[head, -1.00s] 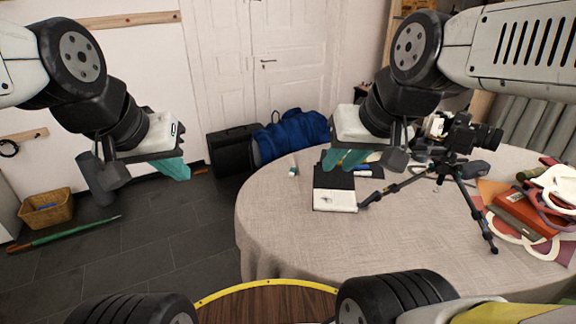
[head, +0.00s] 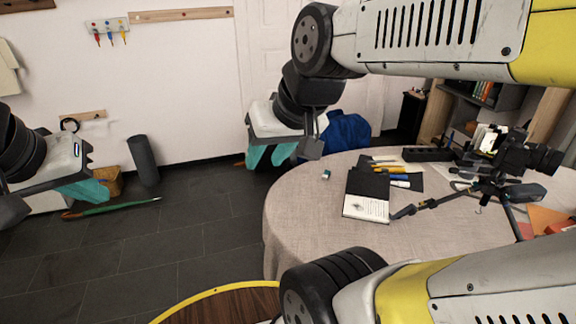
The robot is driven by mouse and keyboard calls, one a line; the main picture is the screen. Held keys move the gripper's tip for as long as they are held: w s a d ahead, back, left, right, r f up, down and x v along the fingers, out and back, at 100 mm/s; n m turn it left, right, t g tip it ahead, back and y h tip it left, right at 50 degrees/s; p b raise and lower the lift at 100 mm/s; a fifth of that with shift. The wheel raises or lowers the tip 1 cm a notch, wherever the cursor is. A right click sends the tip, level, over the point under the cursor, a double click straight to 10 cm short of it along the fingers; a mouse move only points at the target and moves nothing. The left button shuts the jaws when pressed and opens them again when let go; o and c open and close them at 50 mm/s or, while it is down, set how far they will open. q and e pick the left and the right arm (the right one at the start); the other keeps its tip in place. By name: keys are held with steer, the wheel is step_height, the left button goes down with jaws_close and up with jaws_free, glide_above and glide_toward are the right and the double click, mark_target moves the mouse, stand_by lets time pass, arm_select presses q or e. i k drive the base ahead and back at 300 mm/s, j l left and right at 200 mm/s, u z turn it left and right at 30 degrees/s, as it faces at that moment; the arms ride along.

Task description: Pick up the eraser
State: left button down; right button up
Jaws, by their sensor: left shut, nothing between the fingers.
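A small green-and-white block (head: 326,174), which looks like the eraser, lies on the round table (head: 300,215) near its far left edge, left of an open notebook (head: 366,207). My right gripper (head: 270,155) has teal fingers with a gap between them. It is open and empty, up and to the left of the block in the picture, not touching it. My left gripper (head: 85,190) is at the far left, over the floor away from the table. Its teal fingers are together with nothing between them.
A camera on a tripod (head: 510,165) stands on the right of the table. Pens (head: 398,176) and a dark case (head: 428,154) lie behind the notebook. The tabletop in front of the block is clear. A blue bag (head: 348,132) is behind the table.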

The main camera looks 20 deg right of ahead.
mark_target(326, 174)
steer(key=i+j+u, duration=0.1)
steer(key=j, duration=0.25)
steer(key=i+j+u, duration=0.1)
steer(key=i+j, duration=0.15)
steer(key=i+j+u, duration=0.1)
steer(key=j, duration=0.35)
steer(key=i+j+z, duration=0.25)
steer(key=i, duration=0.3)
steer(key=i+j+z, duration=0.2)
steer(key=i, duration=0.3)
steer(key=i+l+z, duration=0.1)
steer(key=i+z, duration=0.15)
steer(key=z, duration=0.2)
steer(key=i+z, duration=0.25)
steer(key=z, duration=0.25)
steer(key=i+z, duration=0.25)
steer(key=z, duration=0.2)
steer(key=i+j+z, duration=0.2)
steer(key=z, duration=0.3)
steer(key=i+z, duration=0.2)
steer(key=z, duration=0.15)
steer(key=i+z, duration=0.35)
steer(key=i+j+z, duration=0.1)
steer(key=z, duration=0.3)
